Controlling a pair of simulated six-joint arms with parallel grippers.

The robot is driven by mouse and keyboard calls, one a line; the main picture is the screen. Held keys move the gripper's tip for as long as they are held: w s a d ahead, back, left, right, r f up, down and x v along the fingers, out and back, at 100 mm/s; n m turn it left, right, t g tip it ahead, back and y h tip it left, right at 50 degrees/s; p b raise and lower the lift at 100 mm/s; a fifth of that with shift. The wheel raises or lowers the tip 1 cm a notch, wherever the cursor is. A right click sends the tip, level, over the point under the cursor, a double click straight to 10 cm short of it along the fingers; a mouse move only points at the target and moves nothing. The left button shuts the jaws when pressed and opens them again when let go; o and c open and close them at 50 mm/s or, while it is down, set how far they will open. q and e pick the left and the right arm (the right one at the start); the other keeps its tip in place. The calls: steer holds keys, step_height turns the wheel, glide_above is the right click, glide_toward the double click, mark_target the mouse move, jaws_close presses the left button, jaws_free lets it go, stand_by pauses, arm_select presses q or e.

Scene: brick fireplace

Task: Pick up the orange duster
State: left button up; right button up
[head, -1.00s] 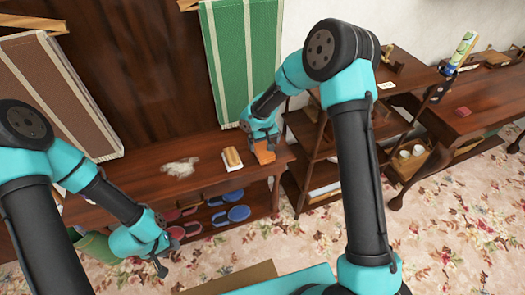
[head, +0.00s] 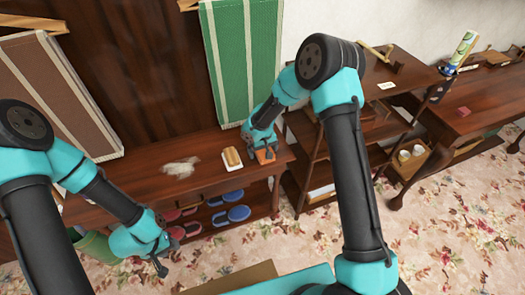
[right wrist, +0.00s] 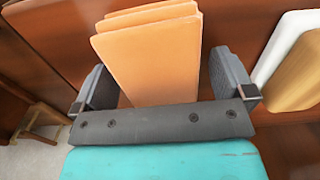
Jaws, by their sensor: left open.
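The orange duster (head: 266,155) lies at the right end of the dark wooden bench in the head view. In the right wrist view the duster (right wrist: 150,62) looks like a stack of flat orange layers between the two fingers. My right gripper (head: 263,147) is directly over the duster. In its wrist view the right gripper (right wrist: 168,88) has its fingers wide apart on either side of the duster, with a small gap showing at the right finger. My left gripper (head: 163,257) is open and empty, low in front of the bench at the left.
A tan block on a white base (head: 232,159) sits just left of the duster. A pale fluffy heap (head: 181,167) lies further left on the bench (head: 205,148). Slippers (head: 230,215) are on the shelf below. A dark shelf unit (head: 303,125) stands close on the right.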

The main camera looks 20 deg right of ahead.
steer(key=c, duration=0.9)
steer(key=shift+r, duration=0.1)
steer(key=shift+c, duration=0.2)
steer(key=shift+r, duration=0.55)
steer(key=shift+s+a+r, duration=0.1)
steer(key=shift+s+r, duration=0.05)
steer(key=shift+r, duration=0.45)
steer(key=shift+s+r, duration=0.1)
steer(key=shift+r, duration=0.5)
steer(key=s+a, duration=0.1)
steer(key=s, duration=0.4)
steer(key=s+a+r, duration=0.1)
steer(key=s+a, duration=0.1)
steer(key=s, duration=0.3)
steer(key=s+a, duration=0.1)
steer(key=s, duration=0.3)
steer(key=shift+s+a+r, duration=0.15)
steer(key=shift+s+a, duration=0.05)
steer(key=shift+s, duration=0.2)
